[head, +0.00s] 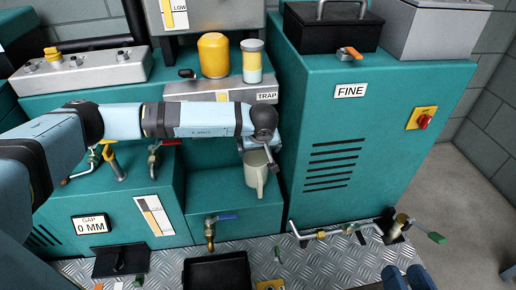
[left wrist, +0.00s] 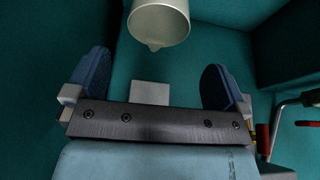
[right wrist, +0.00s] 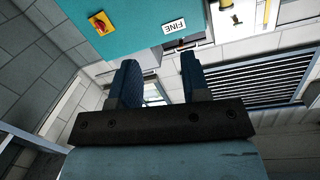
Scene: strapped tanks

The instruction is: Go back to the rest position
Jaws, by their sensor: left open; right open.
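My left arm reaches in from the left in the head view. My right gripper (head: 407,278) shows only as blue fingertips at the bottom right of the head view. In the right wrist view (right wrist: 160,78) it is open and empty.
A tall teal cabinet (head: 335,200) with a FINE label stands right of the mug. A yellow canister (head: 213,56) and a pale jar (head: 252,62) stand on the shelf behind. Valve handles and a black tray (head: 215,272) are low in front. Bare floor (head: 455,200) is at right.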

